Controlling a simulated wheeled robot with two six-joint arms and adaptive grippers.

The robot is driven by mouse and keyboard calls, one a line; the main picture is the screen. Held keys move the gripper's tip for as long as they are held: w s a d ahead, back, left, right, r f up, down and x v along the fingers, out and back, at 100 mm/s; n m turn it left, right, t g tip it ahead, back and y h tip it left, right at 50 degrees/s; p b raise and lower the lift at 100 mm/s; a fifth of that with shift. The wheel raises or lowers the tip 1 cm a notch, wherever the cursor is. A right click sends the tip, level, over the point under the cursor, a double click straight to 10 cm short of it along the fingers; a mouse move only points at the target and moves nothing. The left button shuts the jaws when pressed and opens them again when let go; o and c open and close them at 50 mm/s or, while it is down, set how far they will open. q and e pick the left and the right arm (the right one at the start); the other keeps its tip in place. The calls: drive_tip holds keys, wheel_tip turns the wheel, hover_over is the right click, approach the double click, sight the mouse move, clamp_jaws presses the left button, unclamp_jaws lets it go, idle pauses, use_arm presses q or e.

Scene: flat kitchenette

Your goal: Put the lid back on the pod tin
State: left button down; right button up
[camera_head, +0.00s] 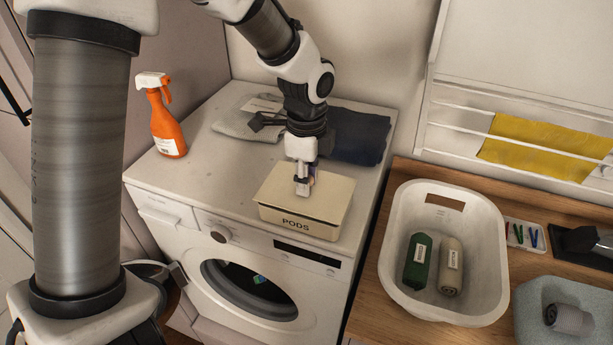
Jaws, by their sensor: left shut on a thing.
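The pod tin (292,223) is a cream box with "PODS" on its front. It stands on top of the washing machine near the front edge. Its flat cream lid (327,193) lies over the tin's opening, roughly lined up with it. I cannot tell whether the lid is fully seated. My left gripper (304,187) points down at the middle of the lid and is shut on it, hiding the part it grips. My right gripper is not in view.
An orange spray bottle (166,122) stands at the machine's back left. Folded grey cloth (238,122) and dark blue cloth (357,137) lie behind the tin. The machine top left of the tin is clear.

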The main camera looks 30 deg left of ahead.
use_arm(q)
drive_tip(key=shift+d+r, duration=0.1)
drive_tip(key=shift+f, duration=0.65)
idle(0.8)
drive_tip(key=c, duration=0.8)
unclamp_jaws()
drive_tip(key=shift+c, duration=0.2)
wheel_tip(320, 180, up, 12)
